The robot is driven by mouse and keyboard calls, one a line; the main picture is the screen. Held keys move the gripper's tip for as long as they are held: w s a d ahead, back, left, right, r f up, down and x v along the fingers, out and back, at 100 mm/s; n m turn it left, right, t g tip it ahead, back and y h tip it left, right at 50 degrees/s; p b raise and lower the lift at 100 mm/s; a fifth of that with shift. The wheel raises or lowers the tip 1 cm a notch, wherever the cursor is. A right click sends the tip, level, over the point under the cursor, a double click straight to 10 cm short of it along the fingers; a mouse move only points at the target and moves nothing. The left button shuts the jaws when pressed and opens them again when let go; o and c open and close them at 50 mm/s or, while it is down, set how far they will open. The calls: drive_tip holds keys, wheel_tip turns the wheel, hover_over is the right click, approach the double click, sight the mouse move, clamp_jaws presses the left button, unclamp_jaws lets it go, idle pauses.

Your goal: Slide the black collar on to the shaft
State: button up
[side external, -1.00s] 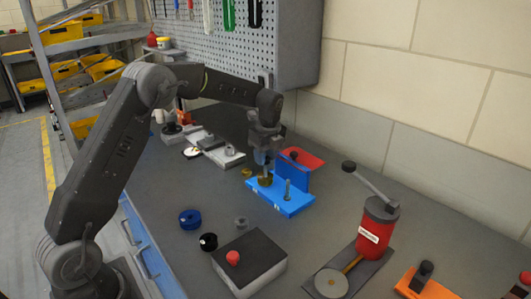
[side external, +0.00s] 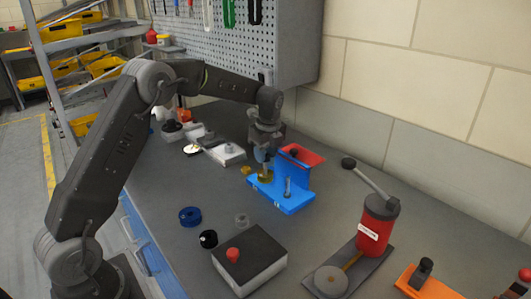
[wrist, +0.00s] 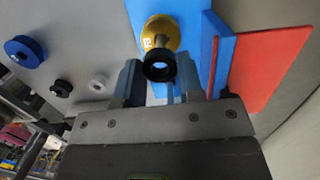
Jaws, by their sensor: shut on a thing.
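Behind the collar, a shaft rises from a round brass piece (wrist: 158,27) on the blue fixture (wrist: 190,20). The collar overlaps the shaft's end in the wrist view, and I cannot tell whether the shaft has entered the hole. In the side view my gripper (side external: 263,160) points down over the brass piece (side external: 265,177) on the blue fixture (side external: 294,206); the fingers hide the collar there.
A thin post (side external: 287,187) and an upright blue wall stand beside the brass piece, with a red tray (side external: 312,157) behind. A blue ring (side external: 190,216), black ring (side external: 208,239) and grey ring (side external: 242,220) lie left. A dark-topped block (side external: 250,260) and red press (side external: 375,225) stand in front.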

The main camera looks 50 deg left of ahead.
drive_tip(key=shift+f, duration=1.15)
drive_tip(key=o, duration=1)
drive_tip(key=shift+r, duration=0.1)
drive_tip(key=shift+d+r, duration=0.3)
drive_tip(key=shift+r, duration=1.95)
drive_tip(key=shift+d+r, duration=0.25)
drive_tip(key=shift+r, duration=2)
drive_tip(key=shift+d+r, duration=0.3)
drive_tip(key=shift+r, duration=1.95)
